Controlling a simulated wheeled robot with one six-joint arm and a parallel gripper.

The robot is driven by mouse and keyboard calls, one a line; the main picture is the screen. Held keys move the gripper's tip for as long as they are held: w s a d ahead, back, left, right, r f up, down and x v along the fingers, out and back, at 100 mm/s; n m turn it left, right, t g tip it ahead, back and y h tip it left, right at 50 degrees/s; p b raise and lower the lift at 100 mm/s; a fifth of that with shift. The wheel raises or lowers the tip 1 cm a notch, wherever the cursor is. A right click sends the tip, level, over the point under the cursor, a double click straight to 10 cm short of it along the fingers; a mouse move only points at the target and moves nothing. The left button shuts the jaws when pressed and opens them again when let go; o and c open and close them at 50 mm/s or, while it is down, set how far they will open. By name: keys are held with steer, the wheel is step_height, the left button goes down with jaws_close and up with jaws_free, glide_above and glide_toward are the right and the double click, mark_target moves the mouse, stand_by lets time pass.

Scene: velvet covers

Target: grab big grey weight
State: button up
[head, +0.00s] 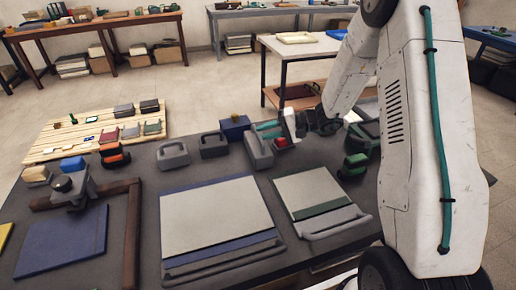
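Several grey weights with handles stand in a row at the back of the dark table in the head view. The one at the right (259,155) is tall and looks the biggest. A lower grey weight (173,157) stands at the left of the row, and a darker, smaller one (213,147) stands between them. My gripper (268,129), with teal fingers, is at the upper right of the tall grey weight, very close to its handle. Whether it touches the handle, and how far apart the fingers are, is too small to tell.
A blue box (235,127) stands just behind the tall weight. Green-topped blocks (354,167) stand to the right. Two large grey boards (215,215) lie in front. A slatted wooden rack (75,135) with small items is at the back left.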

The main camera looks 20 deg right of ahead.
mark_target(258, 134)
steer(key=x, duration=0.3)
steer(key=shift+s+a, duration=0.1)
jaws_close()
stand_by(1.2)
steer(key=shift+r, duration=0.2)
